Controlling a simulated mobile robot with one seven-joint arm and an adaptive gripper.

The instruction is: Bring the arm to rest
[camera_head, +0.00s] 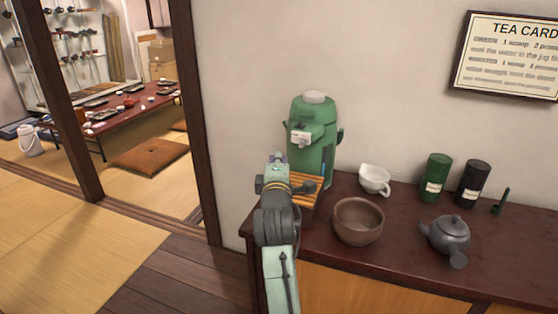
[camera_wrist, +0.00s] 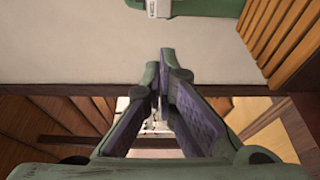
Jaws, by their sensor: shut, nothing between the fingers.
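My arm (camera_head: 278,220) rises from the bottom of the head view, in front of the left end of the dark red counter. My gripper shows in the wrist view (camera_wrist: 160,78), with its two purple-padded fingers closed together and nothing held.
A green dispenser (camera_head: 312,135) stands close behind my wrist, by a slatted wooden tray (camera_head: 306,186). To the right on the counter (camera_head: 400,262) are a brown bowl (camera_head: 358,222), white pitcher (camera_head: 374,179), grey teapot (camera_head: 448,235) and two canisters. Open floor lies left.

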